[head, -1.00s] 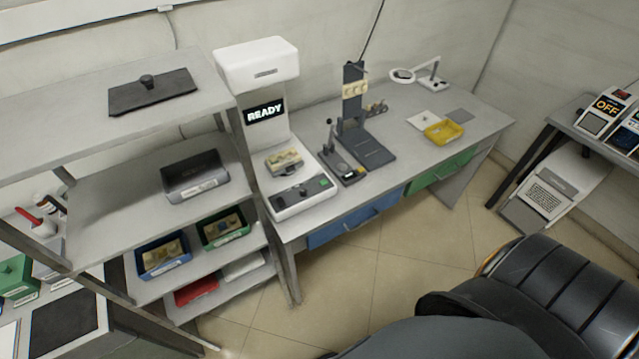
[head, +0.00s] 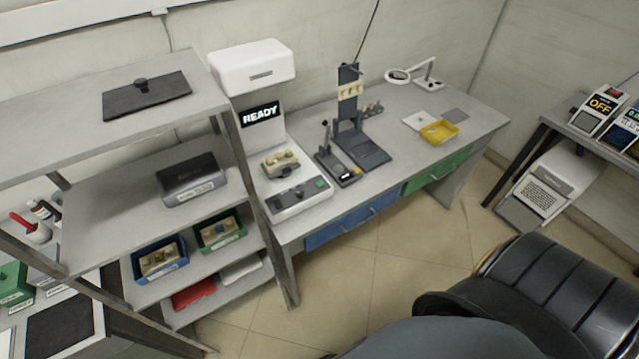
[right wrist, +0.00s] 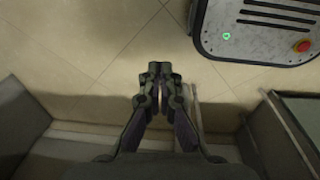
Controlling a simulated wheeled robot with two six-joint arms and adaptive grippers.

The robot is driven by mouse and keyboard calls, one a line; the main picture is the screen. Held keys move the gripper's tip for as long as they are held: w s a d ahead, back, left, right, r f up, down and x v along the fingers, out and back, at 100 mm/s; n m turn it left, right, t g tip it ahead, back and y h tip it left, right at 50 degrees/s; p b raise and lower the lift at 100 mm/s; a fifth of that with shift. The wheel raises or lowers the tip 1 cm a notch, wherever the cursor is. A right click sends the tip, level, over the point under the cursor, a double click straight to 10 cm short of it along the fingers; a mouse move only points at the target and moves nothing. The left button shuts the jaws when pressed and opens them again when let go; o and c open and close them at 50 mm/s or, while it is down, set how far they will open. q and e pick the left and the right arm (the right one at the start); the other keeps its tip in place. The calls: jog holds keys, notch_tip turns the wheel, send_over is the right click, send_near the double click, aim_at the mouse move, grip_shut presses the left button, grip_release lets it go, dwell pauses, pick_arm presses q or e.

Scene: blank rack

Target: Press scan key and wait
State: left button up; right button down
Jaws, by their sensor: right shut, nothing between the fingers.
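A white scanner machine (head: 255,62) stands on the workbench in the head view, and its screen (head: 261,115) reads READY. A beige key blank or part (head: 281,164) sits on its platform. The front control panel (head: 299,197) has a dark strip and a green key (head: 320,183). My right gripper (right wrist: 159,70) is shut and empty in the right wrist view, pointing over the tiled floor, away from the scanner. Neither gripper shows in the head view.
Left of the scanner is a grey shelf rack (head: 110,222) with a blue bin (head: 160,258) and a green bin (head: 220,231). A dark stand (head: 360,150) and yellow tray (head: 439,131) are on the bench. Tiled floor (head: 380,262) lies open in front.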

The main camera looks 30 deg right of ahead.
jog(key=shift+d, duration=0.15)
dwell(0.7)
jog(key=w+d+r+n+t, duration=0.1)
jog(key=w+r, duration=0.3)
jog(key=w, duration=0.4)
jog(key=w+d+r+t+p, duration=0.15)
jog(key=w+r, duration=0.25)
jog(key=w, duration=0.4)
jog(key=w+d+r+n, duration=0.15)
jog(key=w+r, duration=0.25)
jog(key=w, duration=0.4)
jog(key=w+r+n, duration=0.1)
jog(key=w+r, duration=0.3)
jog(key=r, duration=0.2)
jog(key=w+a+r+n+t+y, duration=0.1)
jog(key=w+r, duration=0.4)
jog(key=r, duration=0.2)
jog(key=w+r+n+t, duration=0.1)
jog(key=w+r, duration=0.4)
jog(key=r, duration=0.1)
jog(key=shift+w+a+r+p, duration=0.2)
jog(key=shift+a+r+p, duration=0.15)
jog(key=shift+p, duration=0.05)
jog(key=w+d+r+n+t+y, duration=0.2)
jog(key=w+r+n, duration=0.4)
jog(key=w+r, duration=0.6)
notch_tip(320, 180, up, 4)
jog(key=shift+d+r+t, duration=0.2)
jog(key=shift+d+t, duration=0.2)
jog(key=shift+t, duration=0.25)
